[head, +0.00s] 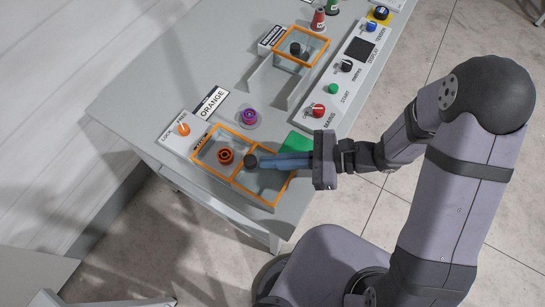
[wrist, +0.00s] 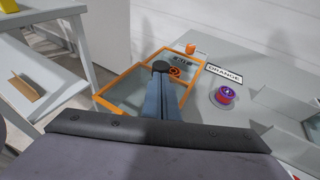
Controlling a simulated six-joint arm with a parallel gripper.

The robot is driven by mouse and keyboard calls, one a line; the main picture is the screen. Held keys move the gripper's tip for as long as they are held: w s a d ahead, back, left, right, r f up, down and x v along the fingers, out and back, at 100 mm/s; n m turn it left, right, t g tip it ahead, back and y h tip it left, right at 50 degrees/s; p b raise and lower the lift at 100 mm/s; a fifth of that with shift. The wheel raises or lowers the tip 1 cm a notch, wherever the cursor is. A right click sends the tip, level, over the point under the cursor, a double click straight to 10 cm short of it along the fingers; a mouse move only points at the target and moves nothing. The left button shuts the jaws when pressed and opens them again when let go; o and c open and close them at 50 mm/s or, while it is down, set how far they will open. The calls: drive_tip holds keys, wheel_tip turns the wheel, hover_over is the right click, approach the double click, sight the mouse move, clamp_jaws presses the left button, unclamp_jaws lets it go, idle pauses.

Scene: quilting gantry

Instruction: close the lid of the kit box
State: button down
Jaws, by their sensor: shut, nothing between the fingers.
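A clear box with orange edges (head: 214,177) sits at the near end of the table. An orange spool (head: 226,155) shows in its left part, also in the wrist view (wrist: 174,71). A clear orange-edged panel (head: 268,197) lies at its right part; I cannot tell how much of the box it covers. A dark round knob (head: 250,161) stands by the bar between the two parts. My gripper (head: 262,162) is shut and empty, its tips right at the knob from the right. In the wrist view the fingertips (wrist: 161,76) hide the knob's lower side.
An orange lock dial (head: 182,129) stands left of the box. A purple spool (head: 250,117) sits behind it, beside the ORANGE label (head: 213,103). A second orange-edged clear box (head: 318,47) and a control panel (head: 338,101) stand farther back. A green patch (head: 297,144) lies beside my gripper.

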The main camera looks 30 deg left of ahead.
drive_tip(key=shift+a, duration=0.1)
idle(0.3)
drive_tip(key=a+b, duration=0.1)
drive_tip(key=a, duration=1.1)
drive_tip(key=shift+s+a+f+b, duration=0.1)
drive_tip(key=shift+a+f+b, duration=0.05)
drive_tip(key=shift+b, duration=0.2)
drive_tip(key=shift+a, duration=0.35)
drive_tip(key=shift+r, duration=0.3)
drive_tip(key=shift+r, duration=0.1)
drive_tip(key=shift+w+d, duration=0.45)
drive_tip(key=shift+d, duration=0.05)
drive_tip(key=f+b+v, duration=0.1)
drive_tip(key=v, duration=1.1)
drive_tip(key=shift+d, duration=0.65)
